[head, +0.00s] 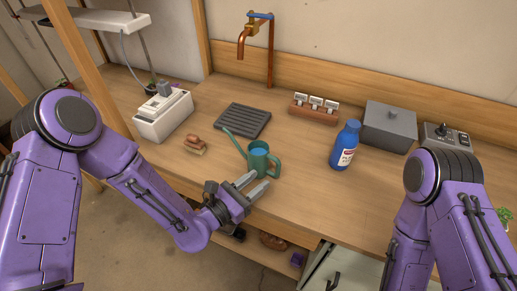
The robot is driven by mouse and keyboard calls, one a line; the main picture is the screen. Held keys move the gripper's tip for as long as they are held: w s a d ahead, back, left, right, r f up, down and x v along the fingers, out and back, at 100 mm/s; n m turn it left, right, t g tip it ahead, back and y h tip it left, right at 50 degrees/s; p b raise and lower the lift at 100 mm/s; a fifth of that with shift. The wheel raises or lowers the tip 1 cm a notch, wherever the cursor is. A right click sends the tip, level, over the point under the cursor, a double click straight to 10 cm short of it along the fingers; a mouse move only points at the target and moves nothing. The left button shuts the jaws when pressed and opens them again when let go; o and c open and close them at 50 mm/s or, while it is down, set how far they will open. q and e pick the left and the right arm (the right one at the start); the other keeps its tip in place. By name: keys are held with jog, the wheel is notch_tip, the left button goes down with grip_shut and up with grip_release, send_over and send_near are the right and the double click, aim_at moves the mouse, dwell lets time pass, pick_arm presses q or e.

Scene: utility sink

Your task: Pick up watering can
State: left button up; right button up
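The watering can (259,160) is teal green with a long thin spout pointing to the upper left. It stands upright on the wooden counter (300,200) near its front edge. My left gripper (257,183) is just in front of the can, with its two grey fingers apart and nothing seen between them. The fingertips are close to the can's lower front; I cannot tell whether they touch it. My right arm (440,215) is at the right, and its gripper is not in view.
A blue bottle (345,146) stands right of the can. A dark ridged tray (243,120) lies behind it, and a brush (195,144) lies to the left. A copper faucet (257,45), a grey box (389,127) and a white box (163,114) stand farther back.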

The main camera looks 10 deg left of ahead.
aim_at(277, 169)
pick_arm(q)
jog(key=d, duration=0.1)
jog(key=w+d, duration=0.1)
jog(key=d+r, duration=0.1)
jog(key=shift+w+d, duration=0.1)
jog(key=shift+w, duration=0.05)
jog(key=x, duration=0.5)
grip_shut()
